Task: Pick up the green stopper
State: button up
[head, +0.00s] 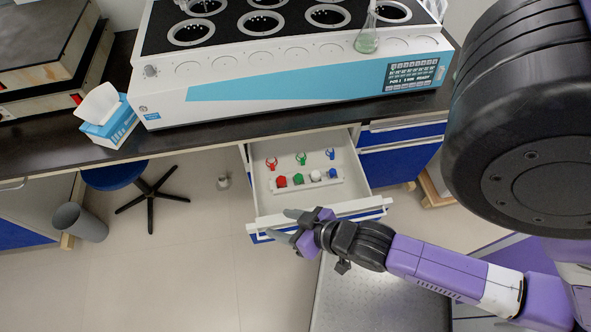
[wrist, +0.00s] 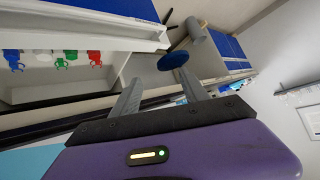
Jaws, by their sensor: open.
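The green stopper (head: 298,179) sits in a small white rack (head: 322,185) inside the open drawer, between a red stopper (head: 281,181) and a white stopper (head: 315,176). A blue stopper (head: 333,173) is at the right end. My gripper (head: 284,224) is open and empty at the drawer's front edge, apart from the stopper and nearer to me in the head view. In the wrist view, the open fingers (wrist: 158,82) point away from the small coloured items at upper left; I cannot surely tell the green stopper from the green clip there.
Red (head: 271,163), green (head: 301,158) and blue (head: 330,153) clips lie behind the rack. The drawer front (head: 345,208) and side walls surround them. The counter (head: 215,146) with a large white-and-blue machine (head: 290,85) overhangs behind. A stool (head: 115,175) and grey bin (head: 80,222) stand left.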

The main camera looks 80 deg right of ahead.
jog(key=d+f, duration=0.1)
jog(key=w+d+f+m+g, duration=0.1)
jog(key=d+f+m, duration=0.1)
jog(key=d+f, duration=0.1)
jog(key=shift+w+g+h, duration=0.35)
jog(key=shift+g+h, duration=0.05)
jog(key=w+d+f+m+g, duration=0.1)
jog(key=d+f+m+g, duration=0.4)
jog(key=d, duration=0.4)
jog(key=m+g+y, duration=0.3)
jog(key=m, duration=0.4)
send_over(299, 177)
jog(key=shift+w+a+f, duration=0.25)
jog(key=shift+f, duration=0.25)
jog(key=shift+w+a+f, duration=0.2)
jog(key=shift+f, duration=0.3)
jog(key=shift+d+f, duration=0.15)
jog(key=shift+f, duration=0.35)
jog(key=shift+s+d+f+p, duration=0.1)
jog(key=shift+s+f+p, duration=0.1)
jog(key=shift+f, duration=1.45)
jog(key=shift+s+d+f+p, duration=0.1)
jog(key=shift+s+f, duration=0.1)
jog(key=shift+f, duration=1.45)
grip_shut()
